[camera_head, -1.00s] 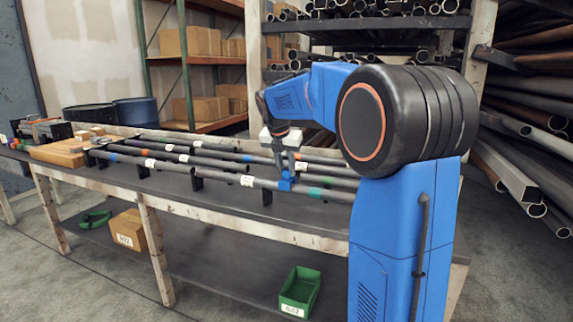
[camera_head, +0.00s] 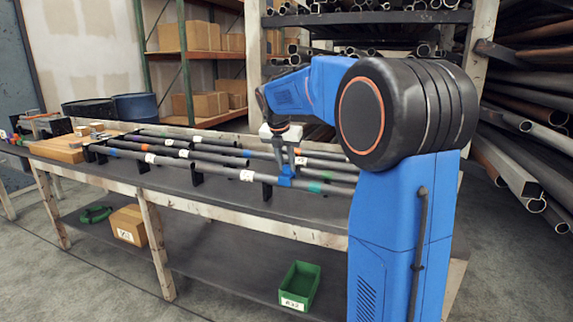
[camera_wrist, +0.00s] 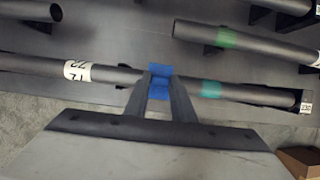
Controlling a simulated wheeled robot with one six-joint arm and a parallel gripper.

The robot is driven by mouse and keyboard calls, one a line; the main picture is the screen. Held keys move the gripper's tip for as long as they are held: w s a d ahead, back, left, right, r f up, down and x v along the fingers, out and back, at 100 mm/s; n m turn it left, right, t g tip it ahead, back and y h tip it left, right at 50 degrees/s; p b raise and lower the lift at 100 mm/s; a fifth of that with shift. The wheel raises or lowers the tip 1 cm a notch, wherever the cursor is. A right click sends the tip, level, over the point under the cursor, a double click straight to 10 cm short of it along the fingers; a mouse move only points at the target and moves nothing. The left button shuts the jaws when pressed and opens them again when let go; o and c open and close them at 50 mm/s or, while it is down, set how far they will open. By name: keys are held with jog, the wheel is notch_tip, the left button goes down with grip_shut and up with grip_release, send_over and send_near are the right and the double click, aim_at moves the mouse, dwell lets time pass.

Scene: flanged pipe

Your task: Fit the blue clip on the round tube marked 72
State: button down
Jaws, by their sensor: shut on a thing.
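The tube marked 72 (camera_wrist: 118,73) is a grey round tube crossing the wrist view, its white label (camera_wrist: 77,71) reading 72 left of my gripper. In the head view it is the nearest tube (camera_head: 215,168) on the bench. My gripper (camera_wrist: 160,82) is shut on the blue clip (camera_wrist: 160,69). The clip lies at the tube, between the label and a teal band (camera_wrist: 211,88). In the head view, my gripper (camera_head: 285,163) points down and the clip (camera_head: 285,181) is level with the tube. The fingers partly hide the clip; I cannot tell whether it fully grips the tube.
Other tubes lie behind on black supports, one with a green band (camera_wrist: 227,38). A green bin (camera_head: 300,285) and a cardboard box (camera_head: 128,225) stand on the lower shelf.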

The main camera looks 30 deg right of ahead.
jog(key=shift+f, duration=0.5)
jog(key=c, duration=1.4)
grip_release()
jog(key=v, duration=1.7)
jog(key=shift+r, duration=0.15)
jog(key=shift+a, duration=0.15)
jog(key=s+a+f+m+y, duration=0.1)
jog(key=s+a+f+m, duration=0.3)
jog(key=s+f+m, duration=0.4)
jog(key=s+a+f+m+t+y, duration=0.1)
jog(key=s+a+f+m, duration=0.3)
jog(key=s+f+m, duration=0.5)
jog(key=s+a+f+m+t+y, duration=0.1)
jog(key=s+a+f+m, duration=0.3)
jog(key=s, duration=1.4)
notch_tip(320, 180, down, 8)
jog(key=m, duration=0.4)
jog(key=shift+s+a+r+m, duration=0.15)
jog(key=shift+a+m, duration=0.15)
jog(key=shift+a, duration=0.1)
